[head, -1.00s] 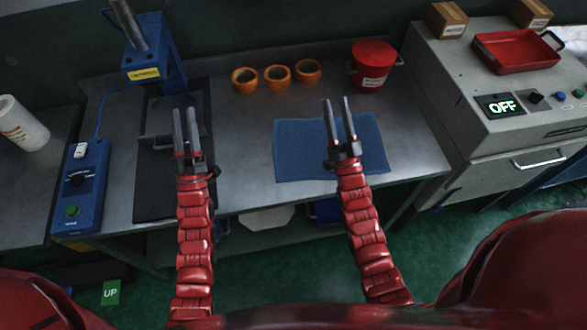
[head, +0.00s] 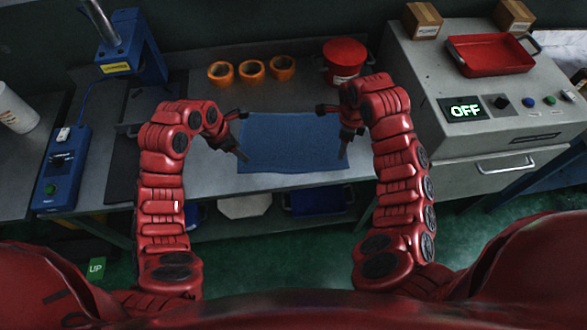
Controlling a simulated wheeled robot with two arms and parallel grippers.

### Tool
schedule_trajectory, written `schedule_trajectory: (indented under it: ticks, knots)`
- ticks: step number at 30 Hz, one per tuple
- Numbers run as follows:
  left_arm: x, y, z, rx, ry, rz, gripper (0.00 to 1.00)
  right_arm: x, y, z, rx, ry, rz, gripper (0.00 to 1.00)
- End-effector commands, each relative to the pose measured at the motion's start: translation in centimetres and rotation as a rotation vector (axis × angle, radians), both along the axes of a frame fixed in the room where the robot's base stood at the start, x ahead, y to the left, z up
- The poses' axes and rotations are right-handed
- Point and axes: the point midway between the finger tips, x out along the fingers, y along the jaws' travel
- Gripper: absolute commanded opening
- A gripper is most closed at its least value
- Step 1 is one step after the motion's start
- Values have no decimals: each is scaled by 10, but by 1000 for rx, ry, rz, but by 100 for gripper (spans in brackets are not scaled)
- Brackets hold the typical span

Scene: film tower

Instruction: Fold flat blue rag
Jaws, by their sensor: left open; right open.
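The blue rag (head: 292,143) lies flat and unfolded on the grey metal table (head: 215,182), near its front edge. My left gripper (head: 243,156) is open and points down at the rag's left front corner. My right gripper (head: 342,155) is open and points down at the rag's right front corner. Both grippers are empty. I cannot tell whether the fingertips touch the rag. The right arm hides part of the rag's right edge.
Several orange rings (head: 251,71) and a red bucket (head: 344,60) stand behind the rag. A blue press (head: 130,50) and blue control box (head: 62,170) are at left. A grey machine (head: 490,110) with an OFF display and red tray (head: 490,54) is at right.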

Motion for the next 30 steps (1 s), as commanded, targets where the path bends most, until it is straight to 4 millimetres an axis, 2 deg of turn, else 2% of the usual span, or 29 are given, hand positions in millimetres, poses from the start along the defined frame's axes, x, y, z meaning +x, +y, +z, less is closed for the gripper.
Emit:
schedule_trajectory:
  ticks: [4, 12, 16, 21, 30]
  knots:
    - [-6, 0, -11, 6, 32, 10, 57, -6, 0, -10, -3, 29, -20, 57]
    - [-6, 1, -55, 7, 28, 9, 57, -5, 0, -53, -3, 24, -19, 57]
    - [-6, 0, -71, 4, 30, 9, 57, -5, 0, -68, -2, 24, -18, 57]
    - [-4, 1, -78, 4, 22, 9, 57, -4, -1, -77, -3, 19, -17, 57]
    - [-4, 1, -80, 4, 21, 10, 57, -4, -1, -78, -4, 18, -17, 57]
